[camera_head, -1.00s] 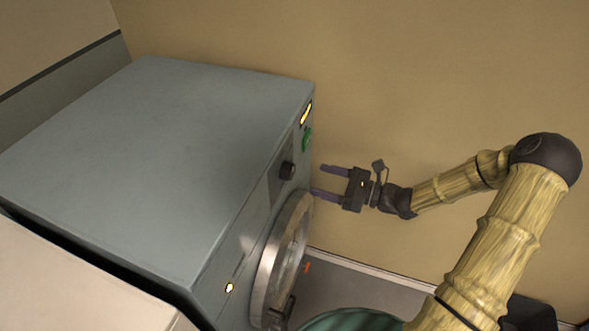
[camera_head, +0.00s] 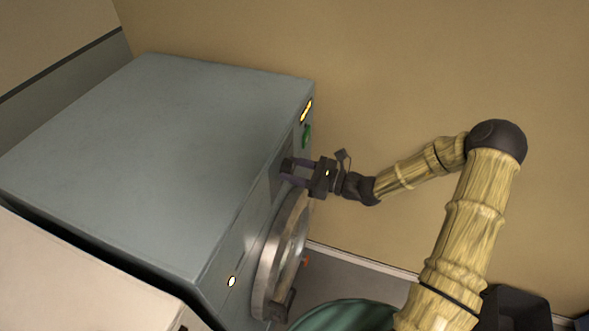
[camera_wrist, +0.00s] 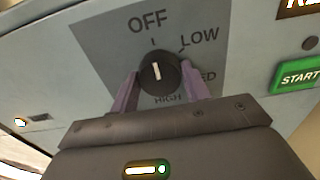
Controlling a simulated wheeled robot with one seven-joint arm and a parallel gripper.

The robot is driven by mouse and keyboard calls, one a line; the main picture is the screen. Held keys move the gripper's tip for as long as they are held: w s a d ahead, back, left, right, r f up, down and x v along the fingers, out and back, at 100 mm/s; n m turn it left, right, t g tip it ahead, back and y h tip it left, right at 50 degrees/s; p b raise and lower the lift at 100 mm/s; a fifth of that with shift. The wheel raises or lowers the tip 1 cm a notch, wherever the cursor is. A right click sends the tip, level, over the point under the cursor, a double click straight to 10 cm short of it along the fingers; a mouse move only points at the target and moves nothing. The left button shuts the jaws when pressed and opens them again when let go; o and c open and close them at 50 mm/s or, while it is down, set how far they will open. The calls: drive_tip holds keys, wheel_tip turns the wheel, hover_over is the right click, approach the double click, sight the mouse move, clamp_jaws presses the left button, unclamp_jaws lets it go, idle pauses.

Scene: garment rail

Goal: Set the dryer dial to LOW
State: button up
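The dryer dial (camera_wrist: 159,73) is a round black knob with a white line, on a dark panel marked OFF, LOW, MED and HIGH. The line stands nearly upright, toward the tick under OFF. LOW is up and right of the knob; MED is partly hidden by a finger. My gripper (camera_wrist: 160,88) has one finger on each side of the knob, with narrow gaps, and looks open. In the head view, my gripper (camera_head: 288,172) is at the dryer front and covers most of the dial.
The grey dryer (camera_head: 160,150) has a round door (camera_head: 268,270) below the dial. A green START button (camera_wrist: 297,77) is to the right of the dial, with a lit display (camera_head: 306,110) above it. A pale appliance (camera_head: 70,280) stands at the left.

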drive_tip(key=c, duration=0.3)
drive_tip(key=shift+c, duration=0.2)
drive_tip(key=shift+m+p, duration=0.5)
drive_tip(key=m+p, duration=0.3)
drive_tip(key=shift+r, duration=0.2)
drive_tip(key=m+p, duration=0.2)
drive_tip(key=m, duration=0.2)
drive_tip(key=shift+f+m+p, duration=0.15)
drive_tip(key=shift+m+p, duration=0.95)
drive_tip(key=shift+m, duration=0.8)
